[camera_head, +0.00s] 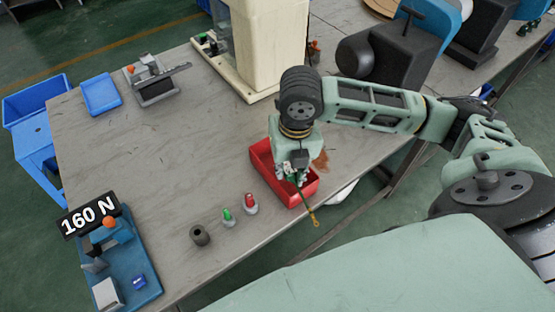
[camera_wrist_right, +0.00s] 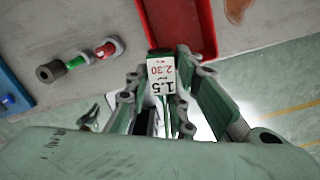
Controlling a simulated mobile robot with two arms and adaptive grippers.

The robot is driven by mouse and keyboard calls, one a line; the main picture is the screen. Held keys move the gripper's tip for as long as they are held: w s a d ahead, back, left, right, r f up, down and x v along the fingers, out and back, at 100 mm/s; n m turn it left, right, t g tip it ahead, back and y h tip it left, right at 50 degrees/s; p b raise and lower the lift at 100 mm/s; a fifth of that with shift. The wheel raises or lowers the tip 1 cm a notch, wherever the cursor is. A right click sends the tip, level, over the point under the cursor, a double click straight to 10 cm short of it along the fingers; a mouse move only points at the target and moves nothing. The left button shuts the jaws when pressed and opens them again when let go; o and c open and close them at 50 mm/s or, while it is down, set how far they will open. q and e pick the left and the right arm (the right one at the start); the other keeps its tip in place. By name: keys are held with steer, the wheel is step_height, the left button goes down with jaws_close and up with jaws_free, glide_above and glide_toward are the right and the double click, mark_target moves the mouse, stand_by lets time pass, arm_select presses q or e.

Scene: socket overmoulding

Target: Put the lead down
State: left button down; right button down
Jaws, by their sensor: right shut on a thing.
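The lead (camera_head: 306,203) is a thin, dark greenish strand with a yellow end, in the head view. It slants down to the right from my right gripper (camera_head: 292,175), past the front corner of the red bin (camera_head: 311,188). My right gripper is shut on the lead, over the bin's near part. In the wrist view, a white label (camera_wrist_right: 166,84) reading "1.5" and "2.30" upside down shows between the fingers of my right gripper (camera_wrist_right: 164,88). My left gripper is not in view.
Left of the bin, a red-topped piece (camera_head: 250,204), a green-topped piece (camera_head: 228,217) and a dark hollow cylinder (camera_head: 200,235) stand on the table (camera_head: 150,180). A blue fixture (camera_head: 142,262) under a "160 N" sign is at front left. The table's left middle is clear.

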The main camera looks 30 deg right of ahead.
steer(key=shift+w+d+r+n, duration=0.15)
steer(key=shift+w+r+n, duration=0.15)
steer(key=shift+w+n, duration=0.5)
steer(key=shift+n, duration=0.4)
steer(key=p, duration=0.2)
glide_above(272, 164)
step_height(272, 164, down, 7)
steer(key=f, duration=0.3)
steer(key=shift+s+f, duration=0.25)
steer(key=shift+s, duration=0.05)
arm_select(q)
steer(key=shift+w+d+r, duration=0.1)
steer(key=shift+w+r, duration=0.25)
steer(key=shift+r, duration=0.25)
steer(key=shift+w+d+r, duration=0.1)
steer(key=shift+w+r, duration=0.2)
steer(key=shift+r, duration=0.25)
arm_select(e)
steer(key=shift+f, duration=0.2)
steer(key=shift+f, duration=0.6)
steer(key=c, duration=1.8)
jaws_free()
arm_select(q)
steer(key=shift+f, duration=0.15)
